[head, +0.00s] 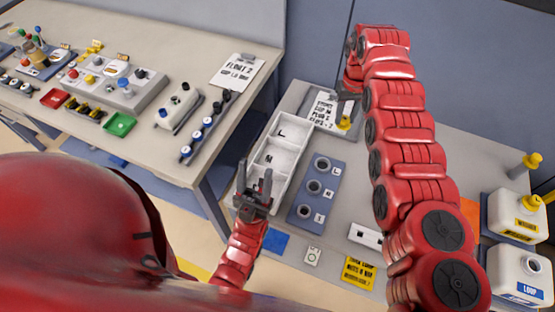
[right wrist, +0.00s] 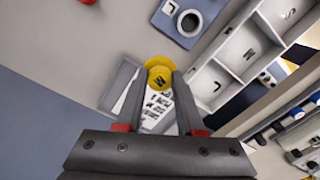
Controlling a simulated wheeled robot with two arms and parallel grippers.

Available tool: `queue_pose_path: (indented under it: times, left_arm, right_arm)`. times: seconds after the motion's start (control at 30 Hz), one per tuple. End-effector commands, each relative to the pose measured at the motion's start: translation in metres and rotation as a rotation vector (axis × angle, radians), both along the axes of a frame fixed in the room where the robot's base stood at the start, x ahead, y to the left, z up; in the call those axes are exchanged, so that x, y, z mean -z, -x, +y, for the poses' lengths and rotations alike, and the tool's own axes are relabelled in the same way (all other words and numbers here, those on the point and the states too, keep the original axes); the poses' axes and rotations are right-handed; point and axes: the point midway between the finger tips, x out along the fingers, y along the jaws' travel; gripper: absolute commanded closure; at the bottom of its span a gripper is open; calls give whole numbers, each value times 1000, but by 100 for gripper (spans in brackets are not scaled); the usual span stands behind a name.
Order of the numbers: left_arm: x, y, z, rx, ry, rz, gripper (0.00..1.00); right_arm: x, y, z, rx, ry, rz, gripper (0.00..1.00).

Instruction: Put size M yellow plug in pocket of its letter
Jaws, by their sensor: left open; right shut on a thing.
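My right gripper (right wrist: 158,92) is shut on a yellow plug (right wrist: 160,72), with a dark letter that looks like M on its face. The plug also shows in the head view (head: 344,123), above the far part of the grey table. A white tray (head: 290,158) with a row of lettered pockets lies left of it; it also shows in the right wrist view (right wrist: 232,76). The far pocket looks marked L and the middle one M; the near one is partly hidden by my left gripper (head: 254,176). My left gripper is open and empty over the tray's near end.
A blue block (head: 305,212) with three round sockets lies right of the tray. A printed sheet (head: 323,109) lies behind the plug. White jugs (head: 513,217) stand at the right. Another bench (head: 165,163) with panels is at the left.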

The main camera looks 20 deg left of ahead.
Motion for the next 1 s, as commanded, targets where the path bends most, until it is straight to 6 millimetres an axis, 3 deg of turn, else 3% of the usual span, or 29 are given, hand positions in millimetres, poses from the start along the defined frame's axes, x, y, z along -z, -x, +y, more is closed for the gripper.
queue_pose_path:
  times: [0.27,0.6,0.77,1.0]
  left_arm:
    - [-15,0,0,0,0,0,50]
    - [-30,0,0,0,0,0,50]
    - [-42,0,0,0,0,0,50]
    - [-49,0,0,0,0,0,50]
  right_arm:
    - [16,34,55,-113,-2,3,100]
    - [28,96,127,-256,1,3,100]
    - [40,107,138,-273,2,4,100]
    - [87,107,138,-275,3,4,100]
